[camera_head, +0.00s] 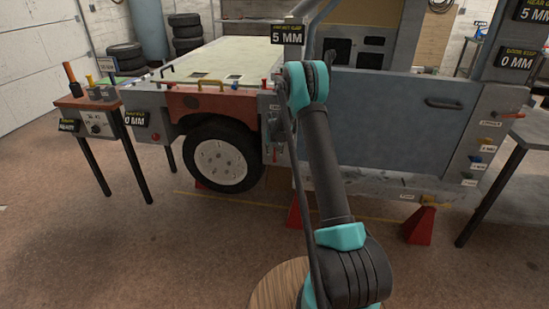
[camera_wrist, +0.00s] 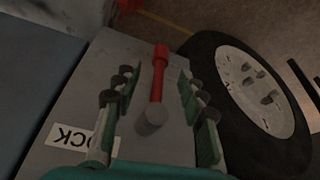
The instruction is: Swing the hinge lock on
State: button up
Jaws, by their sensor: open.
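The hinge lock lever (camera_wrist: 158,78) shows in the wrist view as a red handle on a round grey pivot, mounted on a grey panel (camera_wrist: 78,105). A white label (camera_wrist: 78,139) beside it reads "OCK", its start cut off. My gripper (camera_wrist: 156,84) is open, with one finger on each side of the red handle. Gaps show between the handle and both fingers, so it is not gripped. In the head view my arm covers most of this spot, and I cannot make out the lever there.
A wheel (camera_head: 220,162) stands left of the panel, close to my gripper. The blue door (camera_head: 400,125) is to the right, with a post (camera_head: 485,150) of labelled levers beyond it. Red stands (camera_head: 420,226) sit below. Open floor lies in front.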

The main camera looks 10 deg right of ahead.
aim_at(275, 157)
jog(key=shift+x, duration=2.6)
grip_shut()
